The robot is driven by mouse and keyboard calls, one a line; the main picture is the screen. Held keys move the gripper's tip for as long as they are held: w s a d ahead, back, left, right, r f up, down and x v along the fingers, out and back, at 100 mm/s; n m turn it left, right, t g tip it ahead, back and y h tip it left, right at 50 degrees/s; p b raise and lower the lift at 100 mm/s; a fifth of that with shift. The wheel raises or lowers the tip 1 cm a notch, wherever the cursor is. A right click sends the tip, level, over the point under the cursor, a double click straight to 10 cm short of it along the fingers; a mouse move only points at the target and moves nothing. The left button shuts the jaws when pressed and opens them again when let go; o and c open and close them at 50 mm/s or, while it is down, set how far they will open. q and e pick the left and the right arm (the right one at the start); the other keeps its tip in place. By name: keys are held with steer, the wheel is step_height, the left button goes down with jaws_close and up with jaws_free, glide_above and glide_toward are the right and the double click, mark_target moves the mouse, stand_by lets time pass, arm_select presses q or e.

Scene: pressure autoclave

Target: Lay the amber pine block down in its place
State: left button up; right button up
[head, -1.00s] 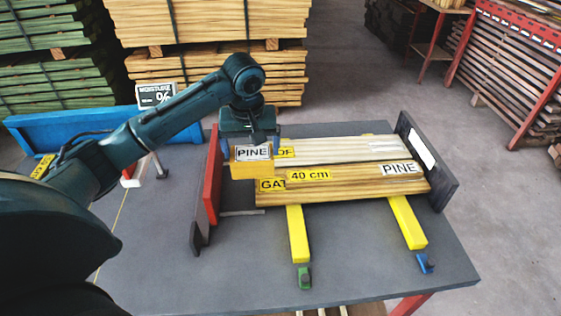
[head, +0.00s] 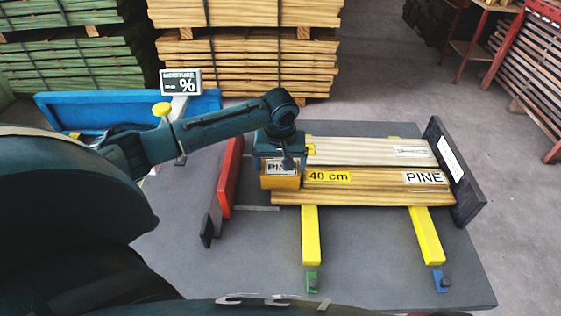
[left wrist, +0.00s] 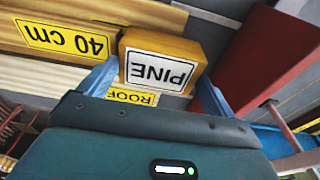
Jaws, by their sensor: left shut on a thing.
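The amber pine block (head: 280,183) with its white PINE label is held in my left gripper (head: 281,165). The block shows in the left wrist view (left wrist: 165,40) between the two blue fingers of the left gripper (left wrist: 155,92). In the head view it overlaps the left end of the amber board (head: 375,193) labelled 40 cm and PINE. A pale board (head: 370,152) lies behind that one. I cannot tell whether the block touches either board. My right gripper is not in view.
A red upright plate (head: 230,178) stands left of the block, and a dark end plate (head: 455,170) stands at the boards' right end. Two yellow bars (head: 311,236) run under the boards on the grey table (head: 375,265). The table's front is mostly clear.

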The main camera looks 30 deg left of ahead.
mark_target(280, 174)
arm_select(q)
steer(key=shift+f, duration=0.15)
steer(key=o, duration=0.8)
step_height(280, 174, up, 12)
steer(key=s+d, duration=0.1)
steer(key=shift+s+b, duration=0.25)
steer(key=shift+b, duration=0.1)
